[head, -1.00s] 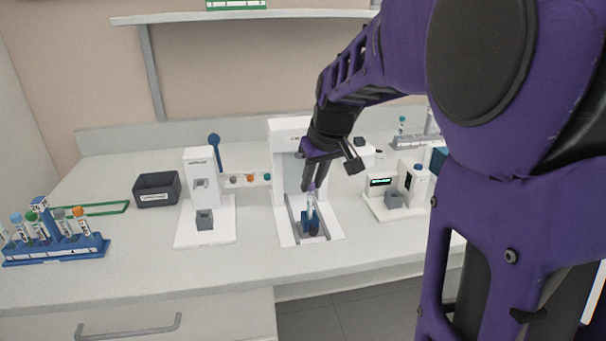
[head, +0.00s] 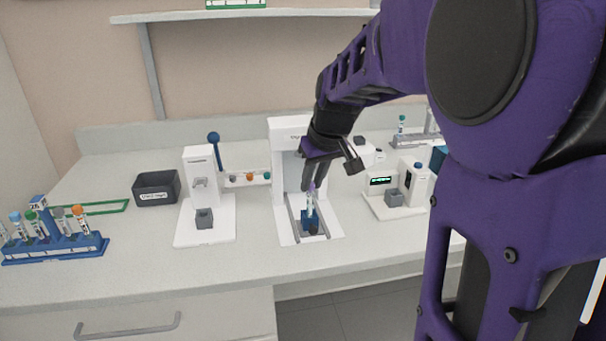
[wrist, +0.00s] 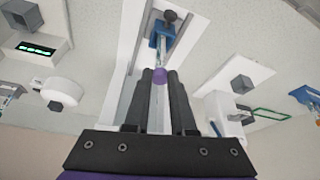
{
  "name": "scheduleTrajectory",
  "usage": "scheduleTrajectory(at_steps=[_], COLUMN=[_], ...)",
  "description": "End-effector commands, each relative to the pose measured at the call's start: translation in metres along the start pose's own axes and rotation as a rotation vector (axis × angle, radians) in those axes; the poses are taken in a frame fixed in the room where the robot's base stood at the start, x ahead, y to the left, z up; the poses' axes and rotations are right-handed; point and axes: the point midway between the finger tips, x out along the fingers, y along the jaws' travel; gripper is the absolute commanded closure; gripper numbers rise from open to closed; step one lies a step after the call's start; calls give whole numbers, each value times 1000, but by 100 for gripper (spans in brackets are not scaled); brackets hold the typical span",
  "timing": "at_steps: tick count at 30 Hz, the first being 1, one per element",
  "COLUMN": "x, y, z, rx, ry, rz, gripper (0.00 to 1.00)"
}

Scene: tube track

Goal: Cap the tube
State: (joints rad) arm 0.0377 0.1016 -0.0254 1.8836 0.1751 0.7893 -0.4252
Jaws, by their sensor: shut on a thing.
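A clear tube (head: 311,206) with a purple cap (head: 311,187) at its top stands upright in a small blue holder (head: 309,222). The holder sits on the rail base of a white machine (head: 283,222). My gripper (head: 312,181) reaches down from above and is shut on the purple cap. In the wrist view the cap (wrist: 160,75) shows between my fingertips (wrist: 160,78), with the tube (wrist: 161,52) and blue holder (wrist: 161,33) beyond it. Whether the cap is fully seated on the tube cannot be told.
A white device (head: 200,190) with a blue-knobbed lever and a row of coloured caps (head: 249,177) stand to the left. A dark bin (head: 157,189) and a blue rack of tubes (head: 55,248) are farther left. A device with a green display (head: 381,181) stands close on the right.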

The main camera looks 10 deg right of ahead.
Motion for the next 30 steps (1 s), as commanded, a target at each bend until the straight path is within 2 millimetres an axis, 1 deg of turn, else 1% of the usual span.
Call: scheduleTrajectory(at_steps=[11, 12, 17, 30], x=[2, 2, 2, 2], y=[0, 0, 0, 0], z=[1, 1, 1, 1], rx=[0, 0, 0, 0], ry=[0, 0, 0, -1], rz=[0, 0, 0, 0], gripper=[100, 71, 43, 42])
